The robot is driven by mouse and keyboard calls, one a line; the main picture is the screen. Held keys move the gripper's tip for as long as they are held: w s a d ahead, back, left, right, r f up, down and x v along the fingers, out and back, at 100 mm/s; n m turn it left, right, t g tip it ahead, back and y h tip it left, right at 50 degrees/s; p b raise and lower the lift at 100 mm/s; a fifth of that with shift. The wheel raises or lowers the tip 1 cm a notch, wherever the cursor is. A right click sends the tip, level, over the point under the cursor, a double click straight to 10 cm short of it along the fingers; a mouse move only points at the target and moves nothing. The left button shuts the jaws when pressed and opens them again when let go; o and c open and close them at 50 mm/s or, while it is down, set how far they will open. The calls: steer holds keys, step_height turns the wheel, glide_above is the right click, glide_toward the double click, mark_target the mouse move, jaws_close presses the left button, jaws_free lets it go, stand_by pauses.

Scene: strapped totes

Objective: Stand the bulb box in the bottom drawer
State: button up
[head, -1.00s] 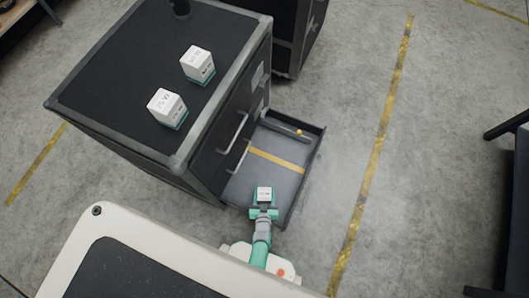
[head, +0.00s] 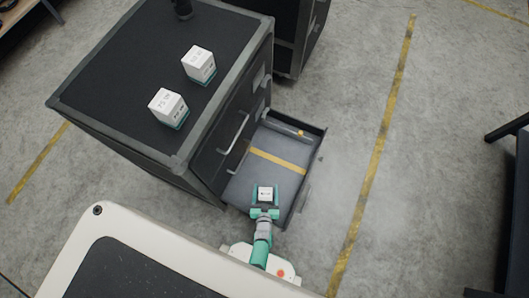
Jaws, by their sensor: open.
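The bottom drawer (head: 240,187) is pulled out from the dark cabinet, and a yellow strip (head: 278,160) crosses its floor. A small white bulb box (head: 265,193) is in the near part of the drawer, its white top face showing. My gripper (head: 265,198) is open around this box, with a teal finger on each side. The box's lower part is hidden, so I cannot tell whether it touches the drawer floor.
Two white and teal boxes, one nearer (head: 168,107) and one farther (head: 199,65), stand on the cabinet top (head: 125,75). A grey bar with an orange spot (head: 291,129) lies at the drawer's far end. Open concrete floor lies to the right.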

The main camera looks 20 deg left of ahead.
steer(key=shift+s+f, duration=0.1)
steer(key=shift+s, duration=0.55)
steer(key=shift+s+r, duration=0.3)
steer(key=r+v, duration=0.1)
steer(key=v, duration=1)
steer(key=shift+w+d, duration=0.2)
steer(key=shift+w, duration=0.05)
steer(key=s+d+r+m+t+h, duration=0.1)
steer(key=d+r, duration=0.1)
steer(key=r, duration=1.3)
steer(key=s+d+r+m+h, duration=0.1)
steer(key=s+d+r+h, duration=0.1)
steer(key=r, duration=1.2)
steer(key=s+d+r+m+t+h, duration=0.1)
steer(key=s+d+r+m, duration=0.1)
steer(key=r, duration=1.3)
steer(key=shift+d+r+t+h, duration=0.3)
steer(key=shift+d+r, duration=0.05)
steer(key=shift+d, duration=0.45)
